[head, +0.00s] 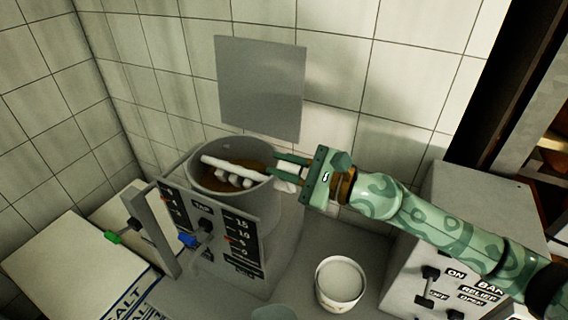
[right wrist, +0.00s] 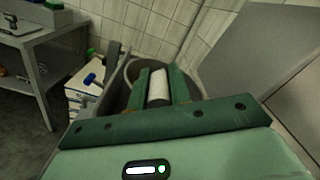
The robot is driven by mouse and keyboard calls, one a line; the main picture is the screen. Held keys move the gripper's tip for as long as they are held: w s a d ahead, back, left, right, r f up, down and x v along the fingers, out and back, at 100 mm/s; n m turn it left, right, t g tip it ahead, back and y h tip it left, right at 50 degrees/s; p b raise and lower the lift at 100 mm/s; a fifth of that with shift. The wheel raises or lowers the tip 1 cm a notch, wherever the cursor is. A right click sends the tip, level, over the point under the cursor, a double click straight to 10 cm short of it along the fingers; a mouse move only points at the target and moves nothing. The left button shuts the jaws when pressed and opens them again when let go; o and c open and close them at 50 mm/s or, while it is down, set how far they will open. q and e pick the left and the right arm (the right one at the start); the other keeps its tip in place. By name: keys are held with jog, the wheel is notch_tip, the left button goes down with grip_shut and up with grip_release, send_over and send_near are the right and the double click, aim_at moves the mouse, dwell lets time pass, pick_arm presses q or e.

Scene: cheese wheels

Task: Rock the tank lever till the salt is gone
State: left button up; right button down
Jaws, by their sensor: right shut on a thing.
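The tank (head: 278,205) is a grey round vessel with brown liquid inside. My right gripper (head: 284,170) is at its right rim, shut on a white rod-like thing (head: 236,164) that reaches into the tank with white lumps along it. In the right wrist view the white thing (right wrist: 158,86) sits between the green fingers. Two levers stand at the tank's front left: one with a green grip (head: 112,237) and one with a blue grip (head: 187,240). My right gripper is apart from both. Loose salt cannot be told from the white lumps. My left gripper is not in view.
A panel with number scales (head: 240,236) is on the tank's front. Boxes marked salt (head: 60,262) lie at the left. A white tub (head: 341,284) stands right of the tank. A grey box with levers (head: 465,220) is at the right. A grey plate (head: 262,88) is on the tiled wall behind.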

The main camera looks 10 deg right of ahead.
jog(key=shift+f, duration=0.15)
jog(key=c, duration=1.3)
grip_release()
jog(key=shift+s, duration=0.1)
jog(key=b+v, duration=0.9)
jog(key=v, duration=0.7)
jog(key=shift+s+d, duration=0.1)
